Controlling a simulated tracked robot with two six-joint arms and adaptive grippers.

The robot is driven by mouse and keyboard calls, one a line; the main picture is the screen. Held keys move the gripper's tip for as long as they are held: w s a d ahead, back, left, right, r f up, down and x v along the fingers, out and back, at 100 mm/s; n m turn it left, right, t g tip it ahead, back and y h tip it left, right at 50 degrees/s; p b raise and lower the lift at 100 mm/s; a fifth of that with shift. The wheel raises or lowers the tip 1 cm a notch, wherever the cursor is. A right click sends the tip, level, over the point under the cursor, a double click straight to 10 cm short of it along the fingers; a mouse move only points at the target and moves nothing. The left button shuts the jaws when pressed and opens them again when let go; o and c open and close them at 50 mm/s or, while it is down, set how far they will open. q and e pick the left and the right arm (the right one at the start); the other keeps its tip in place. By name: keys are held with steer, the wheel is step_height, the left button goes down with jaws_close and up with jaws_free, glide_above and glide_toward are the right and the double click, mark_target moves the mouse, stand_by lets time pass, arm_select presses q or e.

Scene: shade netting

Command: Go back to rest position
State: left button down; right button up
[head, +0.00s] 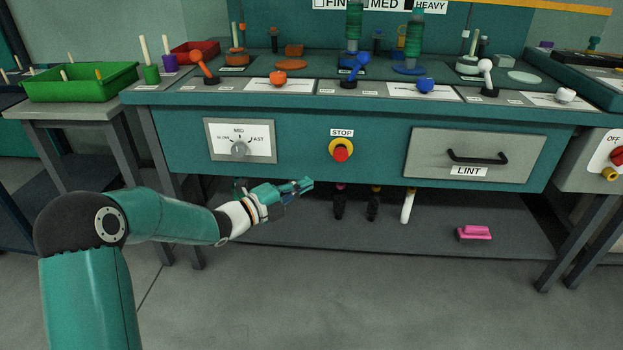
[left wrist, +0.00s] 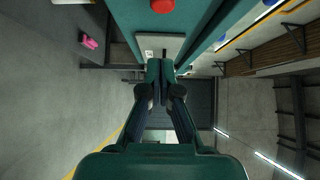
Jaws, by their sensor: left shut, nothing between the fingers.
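My left gripper (head: 305,185) reaches in from the left in the head view. It is shut and empty, in front of the teal machine's lower edge, below and left of the red stop button (head: 340,152). In the left wrist view the two fingers of my left gripper (left wrist: 160,68) are together with nothing between them, and the stop button (left wrist: 163,5) shows at the top edge. My right gripper is not in view.
The teal machine bench (head: 300,120) spans the view, with a speed dial (head: 239,148) and the LINT drawer (head: 471,157). A pink object (head: 474,233) lies on the lower shelf. A green tray (head: 80,82) stands at left. The floor in front is clear.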

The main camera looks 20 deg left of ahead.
arm_select(q)
steer(key=s+d+f+n+g+y+p, duration=0.1)
steer(key=s+d+f+n+g, duration=0.25)
steer(key=d+f, duration=0.6)
steer(key=s+d+f+n+g, duration=0.3)
steer(key=s+d+f+n, duration=0.25)
steer(key=f, duration=0.75)
steer(key=s+d+f+n+g+y, duration=0.1)
steer(key=s+f+n+g, duration=0.6)
steer(key=s, duration=0.5)
steer(key=s+d+f+n+g+y, duration=0.1)
steer(key=s+f+n+g+y, duration=0.1)
steer(key=s+f+n, duration=0.65)
steer(key=s+r+p, duration=0.2)
steer(key=r+p, duration=1.7)
steer(key=r, duration=0.1)
steer(key=s+r+p, duration=0.1)
steer(key=r+p, duration=1.8)
steer(key=r, duration=0.1)
steer(key=shift+s+r+n+p, duration=0.35)
